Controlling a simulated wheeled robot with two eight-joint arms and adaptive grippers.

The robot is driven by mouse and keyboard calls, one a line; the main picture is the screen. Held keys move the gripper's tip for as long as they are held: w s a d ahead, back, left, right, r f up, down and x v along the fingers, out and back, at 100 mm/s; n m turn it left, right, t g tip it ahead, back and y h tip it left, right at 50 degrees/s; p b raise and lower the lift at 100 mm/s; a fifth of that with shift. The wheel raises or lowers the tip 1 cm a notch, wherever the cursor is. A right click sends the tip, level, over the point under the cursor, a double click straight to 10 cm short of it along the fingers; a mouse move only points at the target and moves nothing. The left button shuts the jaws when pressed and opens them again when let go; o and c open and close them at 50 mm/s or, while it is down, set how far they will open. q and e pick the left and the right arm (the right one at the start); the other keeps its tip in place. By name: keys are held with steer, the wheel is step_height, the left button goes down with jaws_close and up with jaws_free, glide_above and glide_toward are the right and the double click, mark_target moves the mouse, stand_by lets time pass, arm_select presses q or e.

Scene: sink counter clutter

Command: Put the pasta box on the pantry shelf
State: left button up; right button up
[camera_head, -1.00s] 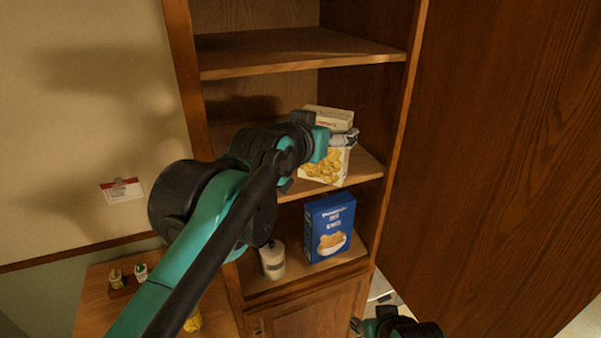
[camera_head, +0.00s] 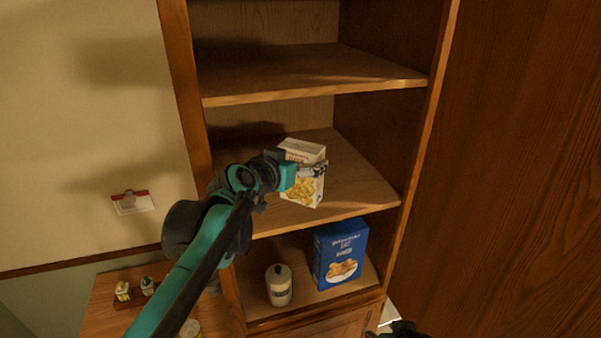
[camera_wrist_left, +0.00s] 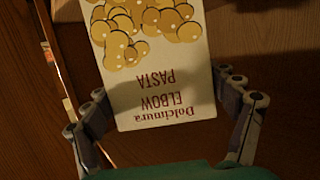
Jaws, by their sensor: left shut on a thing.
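The pasta box (camera_head: 303,190) is white with yellow pasta pictured on it, in the middle of the head view at the middle pantry shelf (camera_head: 355,185). My left gripper (camera_head: 305,170) is shut on the box, reaching in from the left. In the left wrist view the pasta box (camera_wrist_left: 155,60) reads "Elbow Pasta" upside down, between the two fingers of my left gripper (camera_wrist_left: 170,115). The box looks upright. I cannot tell whether its base touches the shelf. A dark part of my right arm shows at the bottom edge, with its fingertips not visible.
A blue box (camera_head: 340,255) and a white lidded jar (camera_head: 279,285) stand on the shelf below. An upper shelf (camera_head: 310,75) is empty. The middle shelf is clear right of the pasta box. Small jars (camera_head: 123,291) stand on the wooden surface at lower left.

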arm_select(q)
step_height(320, 180, down, 4)
steer(key=shift+r+p, duration=0.15)
steer(key=shift+p, duration=0.2)
steer(key=shift+w+f, duration=0.1)
steer(key=shift+f, duration=0.1)
steer(key=shift+s, duration=0.2)
steer(key=shift+f, duration=0.15)
steer(key=o, duration=1.5)
steer(key=shift+c, duration=0.2)
steer(key=shift+w, duration=0.1)
